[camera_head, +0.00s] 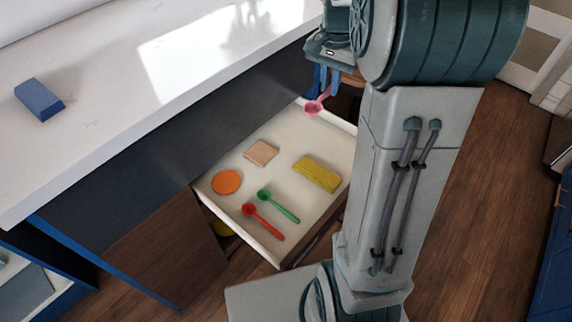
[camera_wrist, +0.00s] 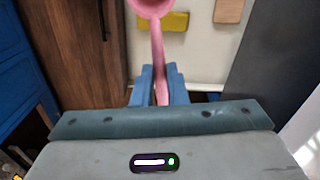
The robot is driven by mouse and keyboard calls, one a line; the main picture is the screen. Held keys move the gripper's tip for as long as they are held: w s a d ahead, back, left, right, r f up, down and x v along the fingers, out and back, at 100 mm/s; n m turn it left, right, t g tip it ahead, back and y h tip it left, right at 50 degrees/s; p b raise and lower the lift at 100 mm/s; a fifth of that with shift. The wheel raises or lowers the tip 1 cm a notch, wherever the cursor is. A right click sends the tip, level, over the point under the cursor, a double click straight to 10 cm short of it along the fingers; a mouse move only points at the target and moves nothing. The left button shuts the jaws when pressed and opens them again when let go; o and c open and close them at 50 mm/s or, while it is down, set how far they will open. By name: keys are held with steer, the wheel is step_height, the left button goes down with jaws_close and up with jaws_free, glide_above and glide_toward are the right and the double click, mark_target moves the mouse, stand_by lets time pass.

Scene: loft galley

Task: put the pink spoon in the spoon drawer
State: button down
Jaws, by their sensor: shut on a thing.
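The pink spoon (camera_head: 315,105) is held in my gripper (camera_head: 330,82), over the far end of an open drawer. In the wrist view its pink handle (camera_wrist: 158,60) stands between the blue fingers of my gripper (camera_wrist: 160,85), with the bowl at the top edge. The open drawer (camera_head: 290,130) has a pale inside. In it lie a red spoon (camera_head: 263,221), a green spoon (camera_head: 279,206), an orange disc (camera_head: 226,182), a tan block (camera_head: 261,152) and a yellow block (camera_head: 317,173). My arm hides part of the drawer's right side.
A white countertop (camera_head: 120,110) runs above the drawer, with a blue block (camera_head: 39,99) on it. A yellow thing (camera_head: 221,228) shows partly below the open drawer. Wooden floor (camera_head: 480,190) lies open at the right. The drawer's middle has bare room.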

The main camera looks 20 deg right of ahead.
steer(key=a+f+n+b, duration=0.25)
steer(key=f+n, duration=0.25)
steer(key=f, duration=0.3)
steer(key=a+f+n+b, duration=0.1)
steer(key=f+n+b, duration=0.25)
steer(key=f, duration=0.35)
steer(key=n+b, duration=0.3)
steer(key=n, duration=0.5)
glide_above(297, 182)
step_height(297, 182, down, 10)
step_height(297, 182, down, 6)
steer(key=shift+r+b, duration=0.2)
steer(key=shift+b, duration=0.55)
steer(key=shift+f+b, duration=0.4)
steer(key=shift+f, duration=1.95)
steer(key=shift+f, duration=0.1)
steer(key=shift+f, duration=0.15)
steer(key=c, duration=1.5)
jaws_free()
steer(key=shift+o, duration=0.2)
steer(key=shift+r, duration=0.2)
